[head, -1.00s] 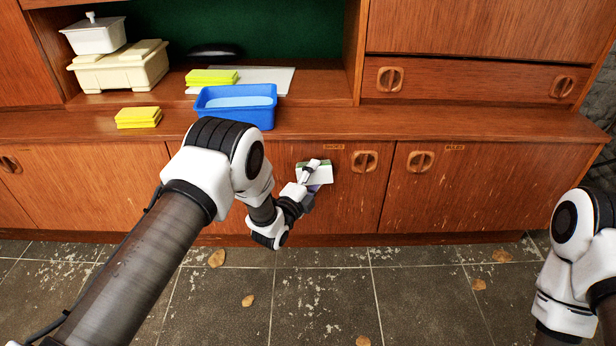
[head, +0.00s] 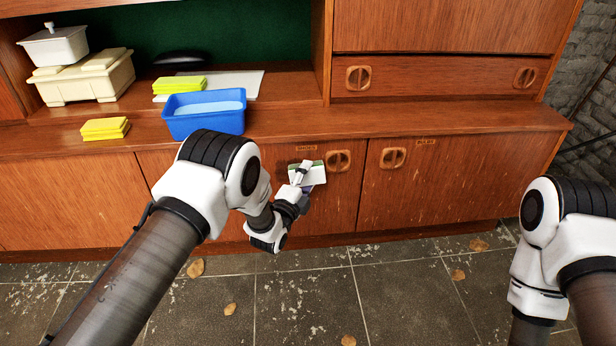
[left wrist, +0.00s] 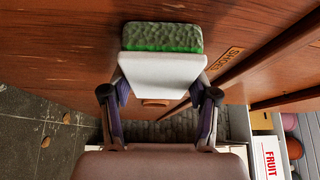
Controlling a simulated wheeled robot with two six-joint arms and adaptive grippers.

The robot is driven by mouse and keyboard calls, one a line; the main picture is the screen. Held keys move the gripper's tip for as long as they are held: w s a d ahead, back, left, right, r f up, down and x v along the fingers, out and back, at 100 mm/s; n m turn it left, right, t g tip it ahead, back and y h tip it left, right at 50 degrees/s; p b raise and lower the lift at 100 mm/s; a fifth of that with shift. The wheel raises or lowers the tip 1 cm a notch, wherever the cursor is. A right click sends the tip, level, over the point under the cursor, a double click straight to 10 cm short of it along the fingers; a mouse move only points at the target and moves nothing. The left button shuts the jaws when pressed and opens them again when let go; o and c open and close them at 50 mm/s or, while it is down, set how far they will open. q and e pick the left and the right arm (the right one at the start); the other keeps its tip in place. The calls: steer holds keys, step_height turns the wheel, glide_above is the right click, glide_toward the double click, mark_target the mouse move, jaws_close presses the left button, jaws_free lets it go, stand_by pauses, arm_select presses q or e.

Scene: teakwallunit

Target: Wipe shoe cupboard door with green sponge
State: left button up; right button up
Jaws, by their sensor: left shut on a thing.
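The green sponge (head: 315,177) shows a white body and a green face; in the left wrist view (left wrist: 162,38) its rough green side faces the wood. My left gripper (head: 300,178) is shut on its white part, and the fingers also show in the left wrist view (left wrist: 162,80). The sponge is at the upper part of the shoe cupboard door (head: 335,205), left of its round handle and below a small label. That label reads SHOES in the left wrist view (left wrist: 230,58). The sponge appears against the door; exact contact is hard to tell. My right gripper is out of view.
A blue basin (head: 205,118) stands on the counter above, with yellow sponges (head: 105,128) to its left and behind it. Another handled door (head: 440,185) lies to the right. The tiled floor (head: 300,300) in front holds a few leaves and pale flecks.

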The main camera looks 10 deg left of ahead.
arm_select(q)
steer(key=shift+s+a, duration=0.2)
steer(key=shift+a, duration=0.3)
steer(key=shift+s+a, duration=0.2)
steer(key=shift+a, duration=0.3)
steer(key=shift+s+a+p, duration=0.25)
steer(key=shift+a+p, duration=0.1)
steer(key=shift+a, duration=0.6)
steer(key=shift+s+a+p, duration=0.3)
steer(key=shift+a+p, duration=0.05)
steer(key=shift+a, duration=0.65)
steer(key=shift+s+a+p, duration=0.25)
steer(key=shift+a+p, duration=0.1)
steer(key=shift+a, duration=0.6)
steer(key=p, duration=0.4)
glide_toward(283, 171)
steer(key=d, duration=0.3)
steer(key=shift+r, duration=0.3)
